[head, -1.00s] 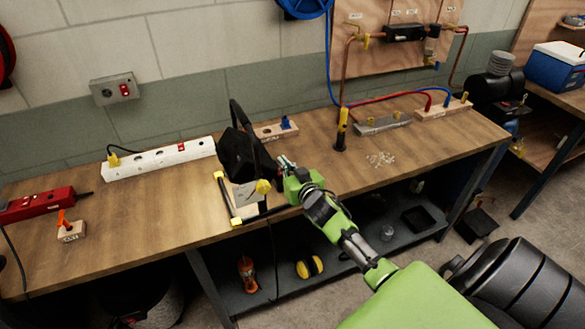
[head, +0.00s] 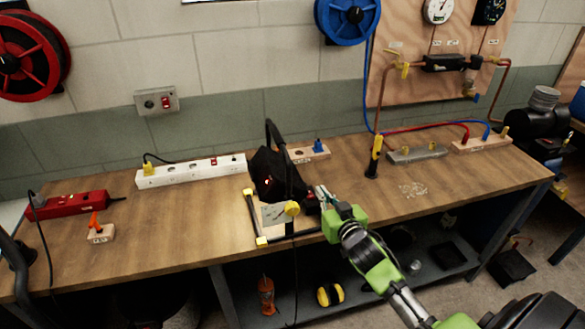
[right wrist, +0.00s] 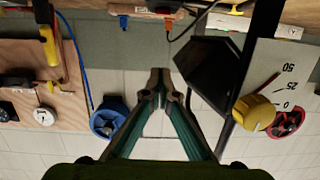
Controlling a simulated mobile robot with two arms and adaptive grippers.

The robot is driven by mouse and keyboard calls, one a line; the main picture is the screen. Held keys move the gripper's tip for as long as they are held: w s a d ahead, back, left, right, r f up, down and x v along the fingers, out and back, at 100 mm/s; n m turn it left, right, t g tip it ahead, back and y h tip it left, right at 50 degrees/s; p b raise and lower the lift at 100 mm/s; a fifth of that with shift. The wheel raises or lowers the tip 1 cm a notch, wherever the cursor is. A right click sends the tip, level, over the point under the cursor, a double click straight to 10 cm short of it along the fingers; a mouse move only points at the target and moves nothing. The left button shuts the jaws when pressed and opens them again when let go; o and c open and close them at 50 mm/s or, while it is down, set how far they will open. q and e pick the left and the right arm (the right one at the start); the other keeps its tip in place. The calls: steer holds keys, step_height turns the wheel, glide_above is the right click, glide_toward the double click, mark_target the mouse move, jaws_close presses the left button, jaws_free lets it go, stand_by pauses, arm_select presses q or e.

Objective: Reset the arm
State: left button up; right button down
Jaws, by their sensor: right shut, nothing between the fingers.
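My right arm reaches in from the lower right in the head view. Its green gripper (head: 322,194) is over the workbench (head: 150,225), close to the right side of a dark box-like device (head: 268,172) with a yellow knob (head: 291,208). In the right wrist view the gripper's two fingers (right wrist: 160,78) meet at the tips, with nothing between them. There the dark device (right wrist: 208,72) and its knob (right wrist: 255,112) on a numbered plate are at the right, apart from the fingertips in the picture. My left gripper is out of sight.
A white power strip (head: 190,171), red strip (head: 72,205) and small block with an orange lever (head: 100,232) are on the left bench. Bare wood shows between.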

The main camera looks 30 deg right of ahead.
steer(key=s+a+f+n+g+y, duration=0.1)
steer(key=s+a+f+g, duration=0.25)
steer(key=s+a, duration=0.2)
steer(key=s+a+f+g, duration=0.2)
steer(key=s+a+f, duration=0.25)
steer(key=s, duration=0.25)
steer(key=s+a+f+n+g+y, duration=0.1)
steer(key=s+a+n+g, duration=0.3)
steer(key=s, duration=0.6)
steer(key=s+a+f+m+g+y, duration=0.1)
steer(key=s+a+f+g+y, duration=0.1)
steer(key=s+a, duration=0.5)
steer(key=s+d+f+g+b, duration=0.1)
steer(key=s+f, duration=0.1)
steer(key=f, duration=1.2)
steer(key=s+f+g+b, duration=0.1)
steer(key=s+f, duration=0.1)
steer(key=f, duration=1.2)
steer(key=s+d+f+b, duration=0.1)
steer(key=s+f, duration=0.7)
steer(key=f, duration=0.1)
steer(key=s+d+f+g+b, duration=0.1)
steer(key=s+d+f, duration=0.1)
steer(key=s+f, duration=0.7)
steer(key=shift+s+d+f+n+h, duration=0.25)
steer(key=shift+f+n+h, duration=0.05)
steer(key=shift+f+n, duration=0.1)
